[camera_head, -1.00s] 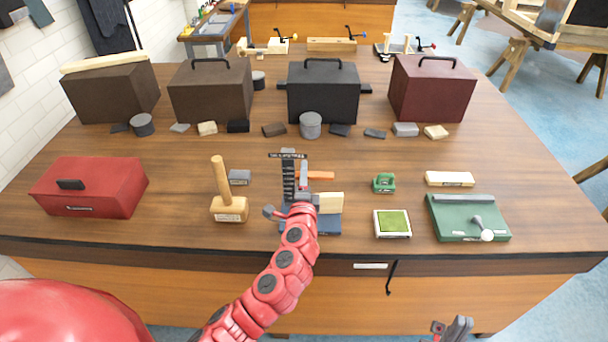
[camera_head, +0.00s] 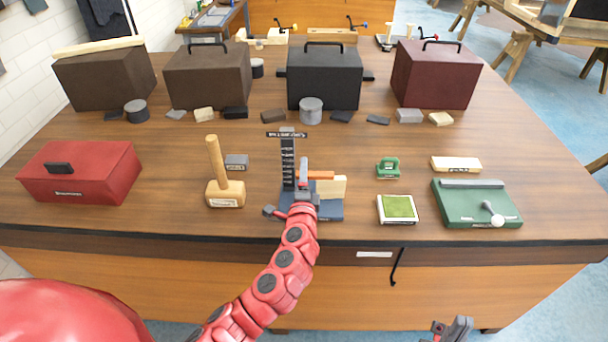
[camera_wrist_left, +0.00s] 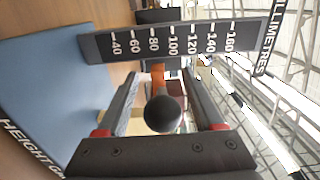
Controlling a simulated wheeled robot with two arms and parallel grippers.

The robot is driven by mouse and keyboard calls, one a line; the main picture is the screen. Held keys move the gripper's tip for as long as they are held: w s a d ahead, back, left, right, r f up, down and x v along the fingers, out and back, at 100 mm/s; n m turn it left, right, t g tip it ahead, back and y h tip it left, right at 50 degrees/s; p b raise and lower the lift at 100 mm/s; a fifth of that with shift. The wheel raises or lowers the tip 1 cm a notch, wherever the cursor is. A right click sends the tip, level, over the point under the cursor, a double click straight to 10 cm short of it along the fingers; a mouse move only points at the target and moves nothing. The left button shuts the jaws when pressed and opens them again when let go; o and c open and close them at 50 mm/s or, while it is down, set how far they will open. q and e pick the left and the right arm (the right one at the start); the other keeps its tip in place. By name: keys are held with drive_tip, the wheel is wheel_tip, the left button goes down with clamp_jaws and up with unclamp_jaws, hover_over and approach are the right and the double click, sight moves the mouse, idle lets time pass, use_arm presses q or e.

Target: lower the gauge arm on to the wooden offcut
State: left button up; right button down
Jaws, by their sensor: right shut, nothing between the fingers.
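The height gauge has a blue base (camera_head: 330,211) and a dark scale column (camera_head: 288,165). Its scale also shows in the left wrist view (camera_wrist_left: 170,42). The orange gauge arm (camera_head: 320,174) reaches right from the column, just at the top edge of the cream wooden offcut (camera_head: 332,188) in the head view. I cannot tell whether they touch. My left gripper (camera_head: 301,200) is at the gauge's front. In the wrist view its fingers stand apart, either side of a black ball knob (camera_wrist_left: 163,114), with gaps showing. My right gripper (camera_head: 452,328) is low, away from the table, shut and empty.
A mallet (camera_head: 225,180) and a red box (camera_head: 80,172) stand left of the gauge. A green-topped pad (camera_head: 399,209), a green clamp-like block (camera_head: 388,168) and a green board (camera_head: 476,204) lie right. Several dark cases stand behind, with small blocks before them.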

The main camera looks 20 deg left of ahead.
use_arm(q)
drive_tip(key=shift+s, duration=0.1)
drive_tip(key=b+v, duration=0.3)
drive_tip(key=v, duration=0.8)
drive_tip(key=shift+s+d+f, duration=0.15)
drive_tip(key=shift+s, duration=0.1)
drive_tip(key=p+v, duration=0.2)
drive_tip(key=v, duration=0.3)
drive_tip(key=shift+s+r, duration=0.2)
drive_tip(key=shift+s, duration=0.15)
